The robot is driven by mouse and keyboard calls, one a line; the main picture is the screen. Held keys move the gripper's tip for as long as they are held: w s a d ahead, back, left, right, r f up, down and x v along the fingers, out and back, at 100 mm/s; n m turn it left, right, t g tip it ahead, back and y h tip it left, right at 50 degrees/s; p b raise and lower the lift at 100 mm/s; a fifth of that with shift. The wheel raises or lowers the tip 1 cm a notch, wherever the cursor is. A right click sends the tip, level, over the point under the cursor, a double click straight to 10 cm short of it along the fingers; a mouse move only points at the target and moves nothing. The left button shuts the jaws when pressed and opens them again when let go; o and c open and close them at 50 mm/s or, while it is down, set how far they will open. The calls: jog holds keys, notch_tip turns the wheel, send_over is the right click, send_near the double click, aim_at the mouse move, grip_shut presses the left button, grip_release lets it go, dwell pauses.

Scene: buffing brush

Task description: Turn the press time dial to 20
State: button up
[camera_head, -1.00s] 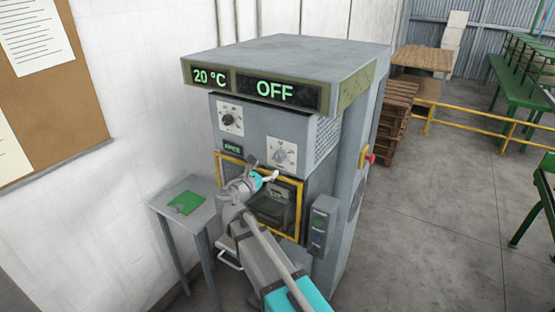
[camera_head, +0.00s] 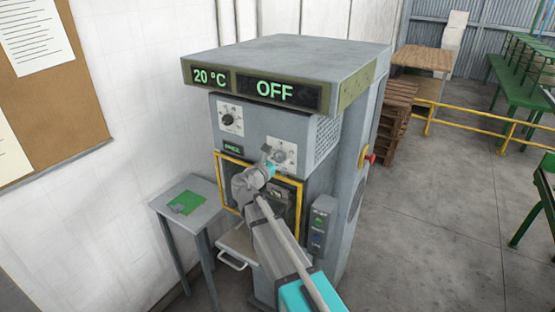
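The press (camera_head: 340,115) is a grey machine whose top display (camera_head: 255,87) reads 20 °C and OFF. Its front panel has two dials on white plates. The left dial (camera_head: 228,119) is black and unobstructed. The right dial plate (camera_head: 290,150) is light; its knob is mostly hidden by my gripper. I cannot read either dial's setting or labels. My gripper (camera_head: 268,155) is at the lower left of the right dial, pointing toward it. Whether it touches the knob, and how its fingers stand, I cannot tell.
A yellow-framed opening (camera_head: 230,182) lies below the dials, behind my arm. A button box (camera_head: 322,224) is at the right of the front. A small side table (camera_head: 160,203) with a green sheet (camera_head: 186,202) stands left. A red knob (camera_head: 371,158) is on the right side.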

jog(key=c, duration=1)
jog(key=shift+m, duration=0.3)
jog(key=m, duration=1.1)
jog(key=shift+m, duration=0.3)
jog(key=m, duration=1.1)
jog(key=shift+f+m, duration=0.1)
jog(key=shift+m, duration=0.2)
